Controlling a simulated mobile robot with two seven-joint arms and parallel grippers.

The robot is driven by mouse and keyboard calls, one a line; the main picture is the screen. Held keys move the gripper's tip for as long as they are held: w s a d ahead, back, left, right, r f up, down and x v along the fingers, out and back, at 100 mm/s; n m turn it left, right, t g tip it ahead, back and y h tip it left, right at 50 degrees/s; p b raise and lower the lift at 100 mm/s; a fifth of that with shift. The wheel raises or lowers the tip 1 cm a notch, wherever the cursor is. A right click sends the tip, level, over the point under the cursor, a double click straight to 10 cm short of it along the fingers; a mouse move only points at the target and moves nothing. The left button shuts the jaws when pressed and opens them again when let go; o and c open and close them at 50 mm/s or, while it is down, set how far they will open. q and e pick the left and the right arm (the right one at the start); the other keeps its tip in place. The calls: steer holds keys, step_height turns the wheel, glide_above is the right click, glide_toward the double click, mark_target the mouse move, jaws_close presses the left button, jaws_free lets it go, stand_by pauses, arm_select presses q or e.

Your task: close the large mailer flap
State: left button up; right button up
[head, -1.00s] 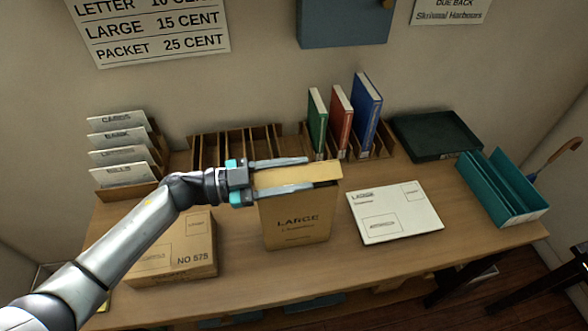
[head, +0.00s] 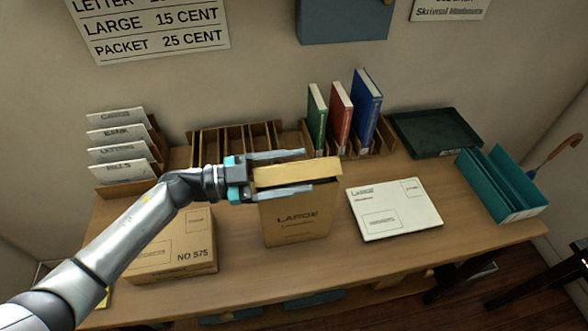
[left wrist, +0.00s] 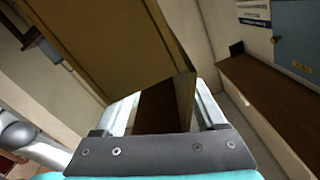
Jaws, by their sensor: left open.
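The large mailer (head: 296,222) is a brown upright box marked LARGE in the middle of the desk. Its flap (head: 298,173) stands raised at the top, with a dark gap under its right part. My left gripper (head: 281,172) is open at the mailer's top left, one finger behind the flap and one along the front of the opening. In the left wrist view the brown mailer (left wrist: 105,40) fills the upper left, and a brown panel reaches down between the fingers of the gripper (left wrist: 165,105). I cannot tell if the fingers touch it. My right gripper is not in view.
A NO 575 box (head: 180,245) stands left of the mailer. A flat white LARGE envelope (head: 395,212) lies to its right. Behind are a slotted wooden rack (head: 235,140) and upright books (head: 340,115). A teal tray (head: 505,185) stands at right.

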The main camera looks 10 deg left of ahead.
arm_select(q)
steer(key=b+v, duration=0.2)
steer(key=v, duration=1.3)
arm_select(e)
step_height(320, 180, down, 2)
arm_select(q)
steer(key=shift+s, duration=0.15)
